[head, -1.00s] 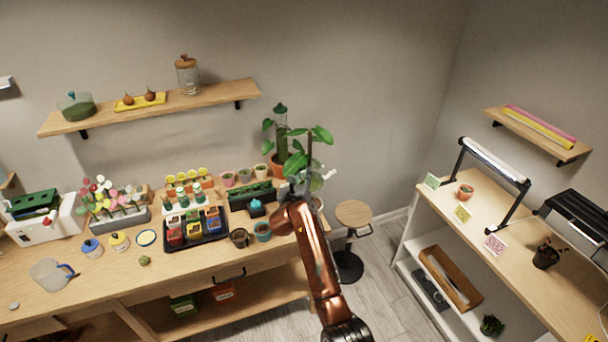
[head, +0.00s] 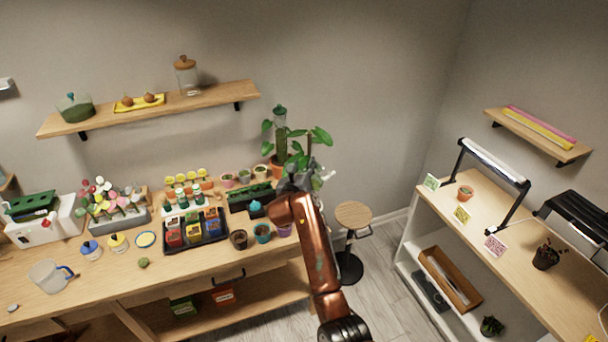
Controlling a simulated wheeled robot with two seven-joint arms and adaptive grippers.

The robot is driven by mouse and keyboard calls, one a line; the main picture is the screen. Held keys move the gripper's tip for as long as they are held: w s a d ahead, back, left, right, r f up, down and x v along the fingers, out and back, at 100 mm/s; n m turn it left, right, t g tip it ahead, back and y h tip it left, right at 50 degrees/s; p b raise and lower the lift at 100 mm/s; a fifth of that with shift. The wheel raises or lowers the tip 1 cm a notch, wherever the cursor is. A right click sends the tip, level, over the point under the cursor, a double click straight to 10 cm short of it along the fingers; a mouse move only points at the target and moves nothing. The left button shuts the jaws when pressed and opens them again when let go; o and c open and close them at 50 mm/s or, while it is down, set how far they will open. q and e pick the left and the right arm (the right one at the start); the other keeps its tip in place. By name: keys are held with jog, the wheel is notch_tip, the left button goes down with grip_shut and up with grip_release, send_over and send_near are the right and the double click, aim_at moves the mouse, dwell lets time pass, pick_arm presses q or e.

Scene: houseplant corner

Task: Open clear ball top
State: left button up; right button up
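Nothing I can name for certain as the clear ball top shows. A rounded clear terrarium (head: 76,108) with a teal knob stands at the left end of the wall shelf. A clear jar (head: 188,78) with a wooden lid and knob stands farther right on that shelf. Both look closed. My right gripper (head: 303,170) is at the end of my copper arm, in front of the leafy plant (head: 322,135) at the bench's right end. It is well below and right of the shelf. Its fingers are small and dark, and their opening is unclear. My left gripper is out of view.
The wooden bench (head: 110,280) holds a black tray (head: 167,247) of seed packets, several small pots and a clear jug (head: 48,276). A stool (head: 353,214) stands right of the bench. A shelf unit with a lamp (head: 495,160) is at right.

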notch_tip(320, 180, up, 5)
jog(key=shift+r, duration=0.1)
jog(key=shift+c, duration=0.2)
